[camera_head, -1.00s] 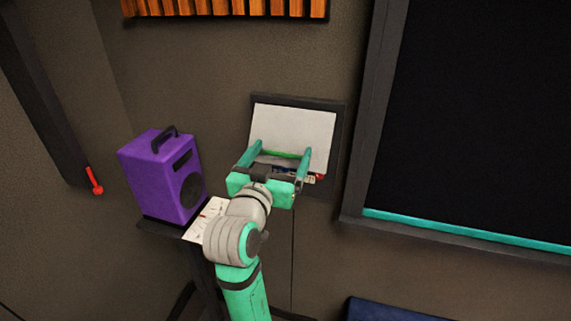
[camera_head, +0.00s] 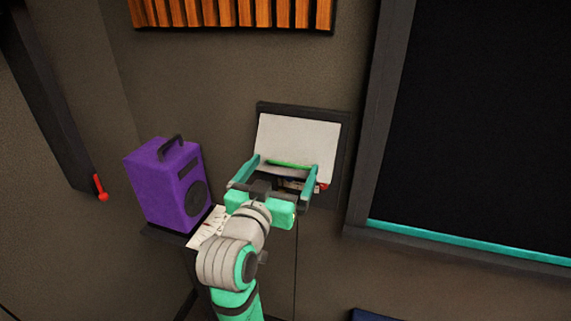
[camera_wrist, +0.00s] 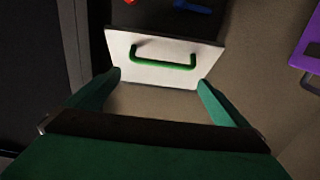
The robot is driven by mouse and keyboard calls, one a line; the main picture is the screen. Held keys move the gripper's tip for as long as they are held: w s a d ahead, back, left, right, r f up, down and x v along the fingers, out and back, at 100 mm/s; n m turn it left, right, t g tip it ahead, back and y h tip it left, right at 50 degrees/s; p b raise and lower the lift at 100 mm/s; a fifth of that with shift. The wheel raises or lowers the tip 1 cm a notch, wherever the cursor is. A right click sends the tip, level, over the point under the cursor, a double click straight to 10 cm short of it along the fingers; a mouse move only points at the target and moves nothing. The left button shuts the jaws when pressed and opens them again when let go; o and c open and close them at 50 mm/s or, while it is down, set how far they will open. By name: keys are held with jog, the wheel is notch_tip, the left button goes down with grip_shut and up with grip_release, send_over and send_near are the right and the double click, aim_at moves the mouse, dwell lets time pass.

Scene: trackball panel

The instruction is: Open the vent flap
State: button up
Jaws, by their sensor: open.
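The vent flap (camera_head: 298,138) is a white panel in a dark wall frame. It stands tilted outward, with a dark opening showing below its lower edge. Its green handle (camera_head: 289,164) lies along that lower edge. In the wrist view the flap (camera_wrist: 185,75) and handle (camera_wrist: 163,64) are just beyond the fingertips. My gripper (camera_head: 285,163) is open and empty in front of the flap's lower part. In the wrist view its fingers (camera_wrist: 159,79) are spread on either side of the handle. I cannot tell whether a fingertip touches the panel.
Small red and blue items (camera_wrist: 192,6) show in the dark opening. A purple speaker (camera_head: 170,187) stands on a narrow shelf left of my arm. A large dark framed panel (camera_head: 480,120) is on the right. An orange slatted panel (camera_head: 235,13) is above.

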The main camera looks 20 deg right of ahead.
jog(key=v, duration=0.8)
